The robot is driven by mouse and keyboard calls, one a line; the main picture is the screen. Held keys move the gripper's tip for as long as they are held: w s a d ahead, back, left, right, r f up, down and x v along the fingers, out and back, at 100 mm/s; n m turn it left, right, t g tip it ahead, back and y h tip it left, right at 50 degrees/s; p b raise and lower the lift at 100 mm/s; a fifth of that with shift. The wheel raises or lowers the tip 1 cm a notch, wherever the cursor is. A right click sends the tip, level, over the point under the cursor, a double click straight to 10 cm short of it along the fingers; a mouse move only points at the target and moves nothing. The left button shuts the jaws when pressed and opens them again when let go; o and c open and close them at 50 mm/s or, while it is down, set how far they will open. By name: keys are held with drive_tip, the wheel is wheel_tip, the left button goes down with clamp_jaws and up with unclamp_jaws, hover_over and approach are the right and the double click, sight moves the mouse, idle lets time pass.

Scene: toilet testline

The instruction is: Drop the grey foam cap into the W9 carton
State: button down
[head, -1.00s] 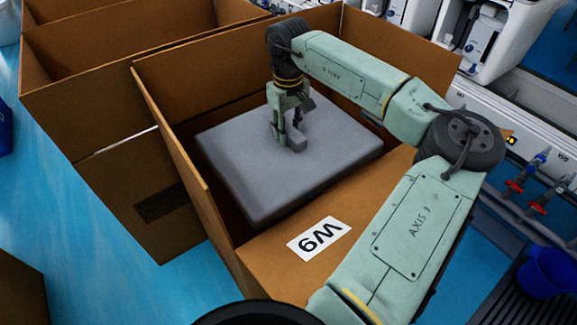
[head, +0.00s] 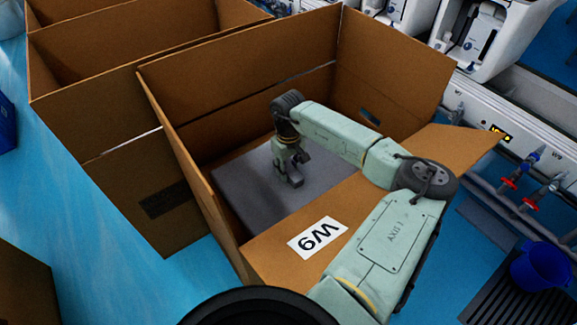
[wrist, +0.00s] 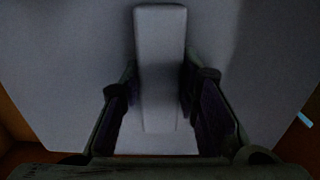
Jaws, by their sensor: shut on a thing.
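The grey foam cap (head: 245,188) is a wide flat slab, now down inside the W9 carton (head: 262,262), below the level of its rim. The carton is open brown cardboard with a white W9 label on its near flap. My gripper (head: 293,181) reaches down into the carton and is shut on the cap's raised grip block. In the wrist view the pale block (wrist: 160,70) stands between my two fingers, and the slab fills most of the picture. The cap's near and right edges are hidden by the flap and my arm in the head view.
Other open brown cartons (head: 110,60) stand against the left side. White units and a rail with red and blue valves (head: 520,172) run along the right. A blue bucket (head: 541,268) stands at the lower right. Blue floor shows at the left.

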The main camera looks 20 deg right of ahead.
drive_tip(key=shift+f+b, duration=0.3)
drive_tip(key=shift+b, duration=0.2)
drive_tip(key=shift+f+b, duration=0.25)
drive_tip(key=shift+b, duration=0.1)
drive_tip(key=c, duration=1.2)
unclamp_jaws()
drive_tip(key=shift+r, duration=0.15)
drive_tip(key=shift+r+p, duration=0.35)
drive_tip(key=shift+p, duration=0.25)
wheel_tip(320, 180, up, 12)
drive_tip(key=b, duration=0.2)
drive_tip(key=shift+r+b, duration=0.15)
drive_tip(key=shift+b, duration=0.25)
